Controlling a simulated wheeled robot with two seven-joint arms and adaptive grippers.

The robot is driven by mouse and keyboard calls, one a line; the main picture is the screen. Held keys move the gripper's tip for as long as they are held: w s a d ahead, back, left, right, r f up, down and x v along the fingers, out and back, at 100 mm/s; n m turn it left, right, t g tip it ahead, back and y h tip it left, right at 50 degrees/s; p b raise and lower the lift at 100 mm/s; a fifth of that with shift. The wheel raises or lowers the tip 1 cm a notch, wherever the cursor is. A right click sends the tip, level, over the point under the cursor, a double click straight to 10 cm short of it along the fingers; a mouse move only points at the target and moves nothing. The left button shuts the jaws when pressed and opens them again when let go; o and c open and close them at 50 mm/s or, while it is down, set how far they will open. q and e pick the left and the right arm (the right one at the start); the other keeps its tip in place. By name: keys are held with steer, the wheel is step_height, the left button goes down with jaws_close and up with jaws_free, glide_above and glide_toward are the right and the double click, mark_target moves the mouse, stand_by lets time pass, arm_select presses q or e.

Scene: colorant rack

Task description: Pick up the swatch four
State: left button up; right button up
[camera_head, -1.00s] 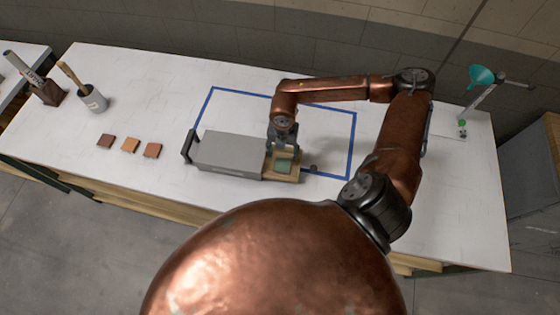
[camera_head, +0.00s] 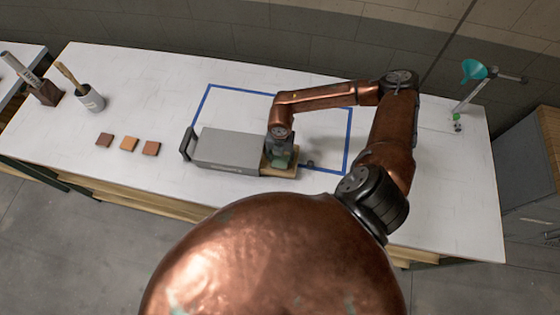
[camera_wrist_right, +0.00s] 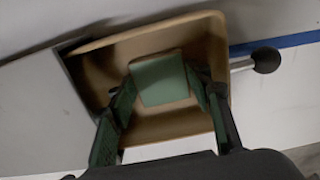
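A square green swatch (camera_wrist_right: 160,78) lies in the tan open drawer (camera_wrist_right: 215,42) of a grey box, seen in the right wrist view. My right gripper (camera_wrist_right: 162,84) reaches down into the drawer with one finger on each side of the swatch. The fingers are apart and their tips are near its edges; I cannot make out firm contact. In the head view the right gripper (camera_head: 280,157) hides most of the swatch. Three other swatches, dark brown (camera_head: 104,140), orange (camera_head: 129,144) and reddish brown (camera_head: 151,148), lie in a row on the table. My left gripper is not in view.
The drawer's dark knob (camera_wrist_right: 266,59) sticks out at the right. A brush cup (camera_head: 91,98) and a wooden block (camera_head: 47,93) stand at left, a teal funnel stand (camera_head: 474,70) at far right.

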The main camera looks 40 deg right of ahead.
steer(key=c, duration=0.3)
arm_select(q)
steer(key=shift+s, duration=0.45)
